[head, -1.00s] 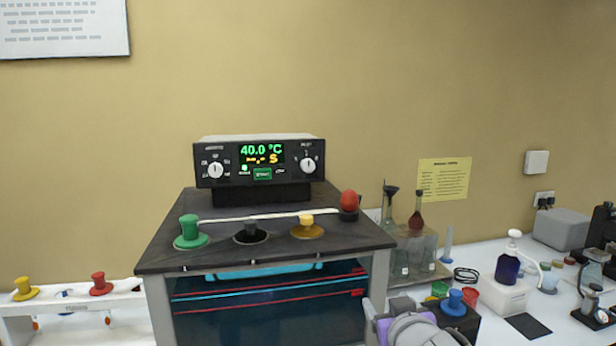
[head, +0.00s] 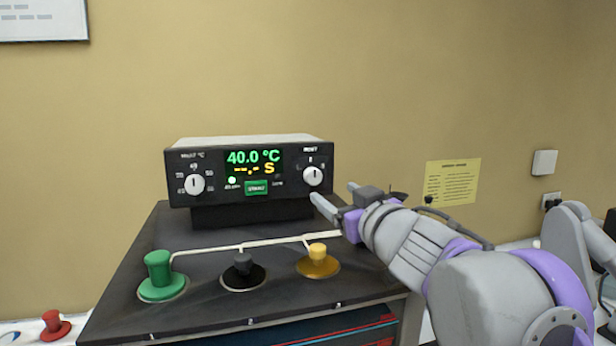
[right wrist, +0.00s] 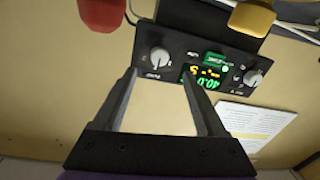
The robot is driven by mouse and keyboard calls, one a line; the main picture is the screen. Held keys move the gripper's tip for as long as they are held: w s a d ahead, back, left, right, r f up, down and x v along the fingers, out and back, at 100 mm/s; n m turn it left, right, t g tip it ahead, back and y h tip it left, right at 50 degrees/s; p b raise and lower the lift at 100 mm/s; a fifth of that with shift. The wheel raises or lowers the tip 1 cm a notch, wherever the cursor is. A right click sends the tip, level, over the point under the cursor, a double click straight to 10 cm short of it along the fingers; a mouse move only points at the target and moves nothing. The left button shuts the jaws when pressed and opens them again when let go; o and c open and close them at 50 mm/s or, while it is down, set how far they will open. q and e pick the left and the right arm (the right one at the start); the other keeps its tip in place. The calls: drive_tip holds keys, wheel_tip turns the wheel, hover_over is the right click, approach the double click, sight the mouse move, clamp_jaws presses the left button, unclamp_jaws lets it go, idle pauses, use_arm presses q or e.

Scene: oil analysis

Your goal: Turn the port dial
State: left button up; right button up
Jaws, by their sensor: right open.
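The port dial (head: 314,175) is the right-hand round knob on the front of the black control box (head: 270,196). In the right wrist view, which shows the box upside down, the dial (right wrist: 160,60) lies between the open fingertips (right wrist: 160,74). I cannot see any contact. My left gripper is not in view.
A second dial (head: 195,184) sits left of the lit display (head: 254,163). Green (head: 160,276), black (head: 243,272) and yellow (head: 318,262) stoppers stand on the dark bath top below. A red bulb (right wrist: 102,12) shows close in the wrist view.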

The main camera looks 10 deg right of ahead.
sight(315, 179)
drive_tip(key=w, duration=0.3)
drive_tip(key=w+p, duration=0.1)
drive_tip(key=w, duration=0.2)
drive_tip(key=w+a+p, duration=0.1)
drive_tip(key=w, duration=0.2)
drive_tip(key=shift+w+r, duration=0.15)
drive_tip(key=shift+w, duration=0.1)
clamp_jaws()
